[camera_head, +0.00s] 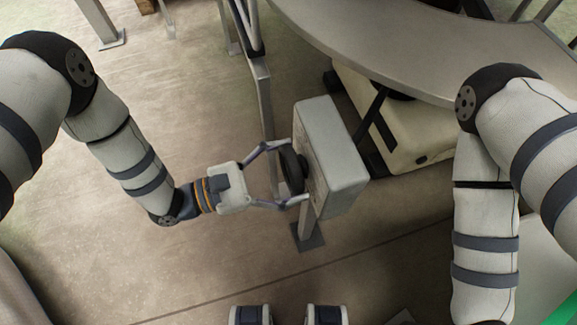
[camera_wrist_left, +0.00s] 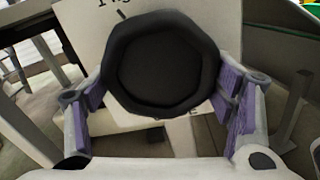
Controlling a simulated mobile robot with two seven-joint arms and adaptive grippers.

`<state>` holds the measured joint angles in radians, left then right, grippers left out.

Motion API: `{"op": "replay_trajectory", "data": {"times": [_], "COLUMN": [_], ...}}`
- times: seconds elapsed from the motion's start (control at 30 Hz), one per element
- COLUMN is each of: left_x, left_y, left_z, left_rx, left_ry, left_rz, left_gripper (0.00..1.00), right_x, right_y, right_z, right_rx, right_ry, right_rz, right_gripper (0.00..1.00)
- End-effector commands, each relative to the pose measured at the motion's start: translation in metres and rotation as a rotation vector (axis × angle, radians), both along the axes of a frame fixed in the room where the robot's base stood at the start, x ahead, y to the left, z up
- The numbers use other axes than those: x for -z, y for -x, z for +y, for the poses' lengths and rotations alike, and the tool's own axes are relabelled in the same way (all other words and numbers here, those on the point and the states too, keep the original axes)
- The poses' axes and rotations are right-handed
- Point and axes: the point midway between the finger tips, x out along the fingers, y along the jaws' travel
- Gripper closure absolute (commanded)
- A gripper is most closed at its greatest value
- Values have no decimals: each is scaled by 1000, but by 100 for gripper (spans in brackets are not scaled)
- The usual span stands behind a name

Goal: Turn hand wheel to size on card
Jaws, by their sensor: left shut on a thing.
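The black hand wheel (camera_head: 291,171) sits on the left face of a light grey box (camera_head: 331,150) on a post. My left gripper (camera_head: 290,172) reaches it from the left, one finger on each side of its rim, shut on it. In the left wrist view the dark, many-sided wheel (camera_wrist_left: 162,63) fills the middle between the purple finger pads. Behind it is the pale box face (camera_wrist_left: 92,28) with partly hidden dark lettering and a short dark mark above the wheel. I cannot read a size or make out a separate card. My right gripper is out of view.
A large grey round-edged table (camera_head: 430,55) stands behind and right of the box. Under it is a beige machine body (camera_head: 425,145). A metal upright (camera_head: 265,115) stands just behind the wheel. The floor at left is clear.

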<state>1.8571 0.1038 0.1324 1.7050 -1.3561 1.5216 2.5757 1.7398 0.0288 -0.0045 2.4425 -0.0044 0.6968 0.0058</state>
Motion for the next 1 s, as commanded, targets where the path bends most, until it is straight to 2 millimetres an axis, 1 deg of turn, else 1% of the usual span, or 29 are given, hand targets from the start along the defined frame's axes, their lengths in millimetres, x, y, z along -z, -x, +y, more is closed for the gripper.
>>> {"op": "replay_trajectory", "data": {"times": [0.27, 1.0], "left_x": [0, -5], "left_y": [-1, -5], "left_z": [0, 1], "left_rx": [-1, 0], "left_ry": [-43, -257], "left_rz": [-137, -800], "left_gripper": [52, 52], "right_x": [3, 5], "right_y": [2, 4], "right_z": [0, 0], "right_rx": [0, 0], "right_ry": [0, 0], "right_rz": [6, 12], "right_gripper": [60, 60]}}
